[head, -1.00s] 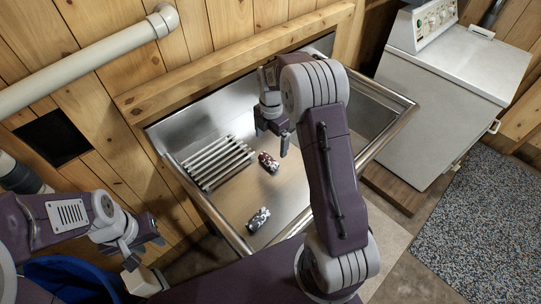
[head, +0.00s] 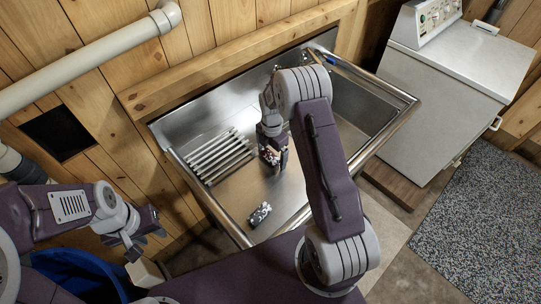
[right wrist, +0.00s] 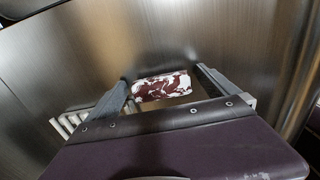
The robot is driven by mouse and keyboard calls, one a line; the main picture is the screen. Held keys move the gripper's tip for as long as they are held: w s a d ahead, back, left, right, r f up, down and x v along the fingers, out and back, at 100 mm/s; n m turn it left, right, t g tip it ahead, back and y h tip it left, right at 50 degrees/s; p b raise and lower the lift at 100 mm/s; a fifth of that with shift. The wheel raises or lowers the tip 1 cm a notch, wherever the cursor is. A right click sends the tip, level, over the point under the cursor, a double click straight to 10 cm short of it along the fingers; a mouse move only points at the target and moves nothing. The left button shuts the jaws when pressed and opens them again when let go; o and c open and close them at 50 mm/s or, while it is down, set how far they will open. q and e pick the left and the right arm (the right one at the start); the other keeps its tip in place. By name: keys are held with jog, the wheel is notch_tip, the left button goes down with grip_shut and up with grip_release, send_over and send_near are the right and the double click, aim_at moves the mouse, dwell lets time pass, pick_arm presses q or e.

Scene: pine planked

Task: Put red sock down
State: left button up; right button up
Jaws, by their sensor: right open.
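A red-and-white patterned rolled sock (right wrist: 162,87) lies on the floor of the steel sink (head: 231,194). In the right wrist view it shows between the two fingers of my right gripper (right wrist: 165,88), which is open. In the head view my right gripper (head: 273,152) is low in the sink and partly covers the red sock (head: 270,156). I cannot tell whether the fingers touch it. A grey-and-white rolled sock (head: 260,214) lies nearer the sink's front edge. My left gripper (head: 138,240) is outside the sink at the left; its jaw opening is unclear.
A ribbed metal rack (head: 218,157) lies at the sink's left. A wood-handled tool with blue (head: 322,62) is at the back right corner. A blue bin (head: 75,268) is below my left arm. A white washer (head: 440,85) and a speckled rug (head: 485,215) are at right.

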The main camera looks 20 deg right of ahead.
aim_at(272, 152)
jog(key=c, duration=1.6)
jog(key=shift+r, duration=0.55)
notch_tip(272, 152, up, 3)
jog(key=shift+b, duration=0.4)
jog(key=s+d+r, duration=0.2)
jog(key=s, duration=0.1)
jog(key=s+d+r+b, duration=0.1)
jog(key=s+d+r, duration=0.1)
jog(key=s, duration=0.1)
jog(key=s+d+r, duration=0.2)
jog(key=s+r, duration=0.1)
jog(key=s, duration=0.1)
